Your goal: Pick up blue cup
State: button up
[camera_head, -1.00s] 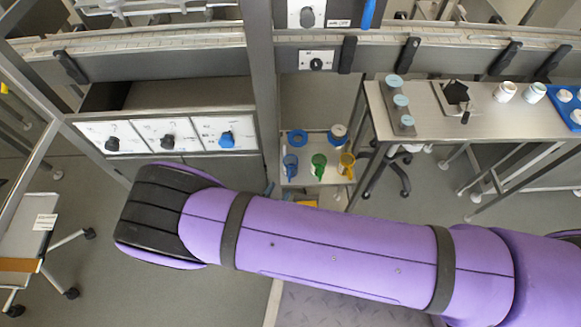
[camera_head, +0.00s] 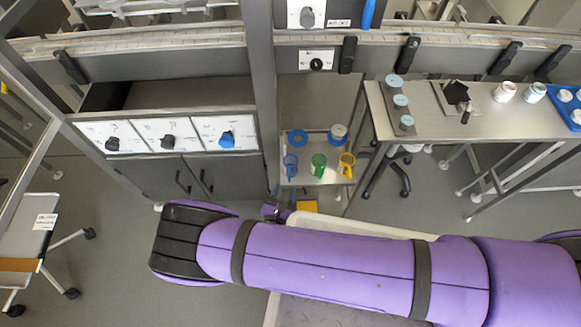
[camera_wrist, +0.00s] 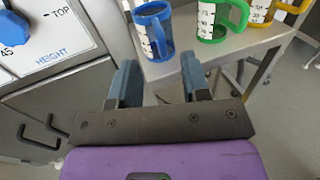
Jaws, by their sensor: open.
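The blue cup (camera_head: 290,165) stands upright on a small shelf (camera_head: 316,178) beside the cabinet. It is the leftmost of three cups there. In the head view my gripper's end shows only in part below the shelf, behind my purple arm.
A green cup (camera_head: 319,165) and a yellow cup (camera_head: 346,165) stand to the right of the blue one. The cabinet (camera_head: 200,178) with labelled knobs borders the shelf on the left.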

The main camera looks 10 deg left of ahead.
aim_at(290, 171)
jog(key=w, duration=0.4)
jog(key=shift+w+d+r, duration=0.1)
jog(key=shift+w+d, duration=0.1)
grip_shut()
jog(key=shift+r, duration=0.1)
